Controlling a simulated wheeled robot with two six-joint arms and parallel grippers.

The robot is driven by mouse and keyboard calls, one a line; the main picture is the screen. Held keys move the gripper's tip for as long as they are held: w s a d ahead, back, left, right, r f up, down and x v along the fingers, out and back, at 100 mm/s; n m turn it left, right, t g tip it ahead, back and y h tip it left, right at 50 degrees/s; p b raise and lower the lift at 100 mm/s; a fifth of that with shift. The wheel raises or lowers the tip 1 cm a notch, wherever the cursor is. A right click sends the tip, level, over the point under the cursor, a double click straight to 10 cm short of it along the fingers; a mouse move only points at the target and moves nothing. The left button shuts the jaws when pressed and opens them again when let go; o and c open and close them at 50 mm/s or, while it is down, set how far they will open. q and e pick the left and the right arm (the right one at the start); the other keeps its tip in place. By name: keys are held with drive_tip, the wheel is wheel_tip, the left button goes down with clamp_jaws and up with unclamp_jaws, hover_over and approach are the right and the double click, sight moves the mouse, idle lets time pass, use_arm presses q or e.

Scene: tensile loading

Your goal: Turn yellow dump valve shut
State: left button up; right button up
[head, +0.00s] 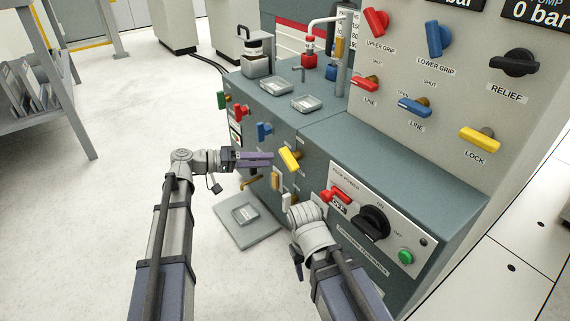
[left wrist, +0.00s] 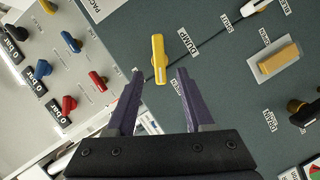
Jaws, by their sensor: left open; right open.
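The yellow dump valve handle (head: 289,158) sits on the front face of the grey-green console, on a brass stem. In the left wrist view the handle (left wrist: 158,55) stands upright in the picture beside the DUMP label. My left gripper (head: 271,158) is open and empty, just left of the handle in the head view. In the left wrist view its two purple fingers (left wrist: 160,75) are spread, with the handle's lower end showing in the gap; contact is not visible. My right wrist is low in front of the console; its fingers are hidden.
A blue handle (head: 264,131) and a brass tap (head: 251,182) are near the yellow handle. A red switch (head: 335,195) and black knob (head: 374,222) are to the right. A grey tray (head: 233,232) lies on the floor below.

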sight(284, 160)
use_arm(q)
drive_tip(key=shift+b+x, duration=0.65)
drive_tip(key=shift+x, duration=3.3)
clamp_jaws()
